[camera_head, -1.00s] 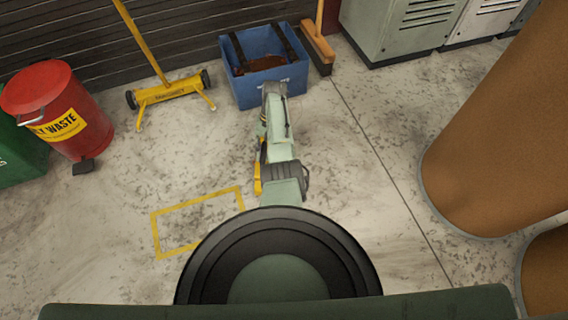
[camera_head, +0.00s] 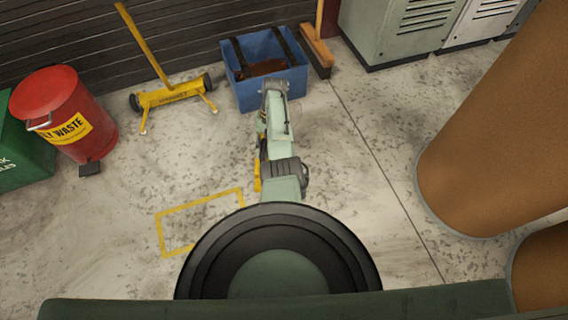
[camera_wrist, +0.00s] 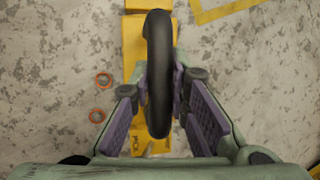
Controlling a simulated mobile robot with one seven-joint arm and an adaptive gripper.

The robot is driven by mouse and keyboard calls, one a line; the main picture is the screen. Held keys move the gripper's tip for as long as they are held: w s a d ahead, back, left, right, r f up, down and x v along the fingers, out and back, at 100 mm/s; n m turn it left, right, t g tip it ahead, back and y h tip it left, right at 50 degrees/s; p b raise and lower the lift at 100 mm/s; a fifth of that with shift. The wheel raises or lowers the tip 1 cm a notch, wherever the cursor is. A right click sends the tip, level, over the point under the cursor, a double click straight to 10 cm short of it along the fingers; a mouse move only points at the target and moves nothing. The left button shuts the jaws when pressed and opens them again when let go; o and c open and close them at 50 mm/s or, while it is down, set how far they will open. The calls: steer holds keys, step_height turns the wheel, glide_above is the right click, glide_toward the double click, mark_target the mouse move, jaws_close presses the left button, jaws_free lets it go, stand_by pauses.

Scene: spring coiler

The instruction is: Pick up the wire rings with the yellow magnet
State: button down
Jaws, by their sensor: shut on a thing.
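The yellow magnet (camera_wrist: 134,60) is a long yellow bar with a black loop handle (camera_wrist: 159,75), seen from above in the wrist view. My gripper (camera_wrist: 161,98) is shut on the black handle, one purple-padded finger on each side. Part of the magnet is hidden beneath the handle and fingers. A sliver of its yellow also shows beside my arm in the head view (camera_head: 257,183). Two orange-brown wire rings lie on the floor left of the magnet, one farther up (camera_wrist: 104,80) and one lower (camera_wrist: 97,115). They are apart from it in the picture.
A blue crate (camera_head: 258,92) with brown contents stands beyond my arm. A yellow wheeled sweeper (camera_head: 172,95), red waste bin (camera_head: 78,142) and green bin (camera_head: 22,160) are left. A broom (camera_head: 317,55) and grey cabinets (camera_head: 390,35) are behind. A yellow outline (camera_head: 168,230) marks the floor.

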steer(key=shift+r+p, duration=2.05)
steer(key=shift+r, duration=0.4)
